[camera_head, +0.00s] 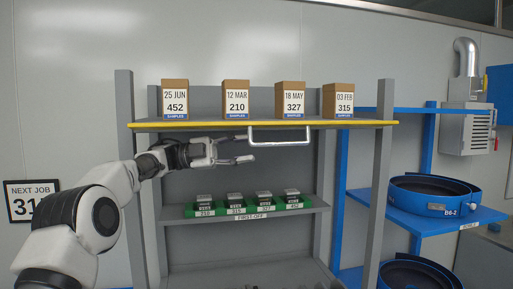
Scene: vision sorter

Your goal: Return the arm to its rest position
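My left arm (102,215) reaches in from the left, its forearm stretched toward the rack. My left gripper (246,149) is open, its two fingers apart and pointing right with nothing seen between them. It is just below the yellow-edged top shelf (215,125), and its fingertips overlap the left end of a white handle (290,144) under that shelf. I cannot tell whether they touch. My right gripper is not in view.
Cardboard boxes labelled 452 (175,99), 210 (236,99), 327 (290,99) and 315 (338,100) stand on the top shelf. Small dark items sit in a green holder (250,210) on the lower shelf. Blue round bowls (435,196) stand on blue shelving at right.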

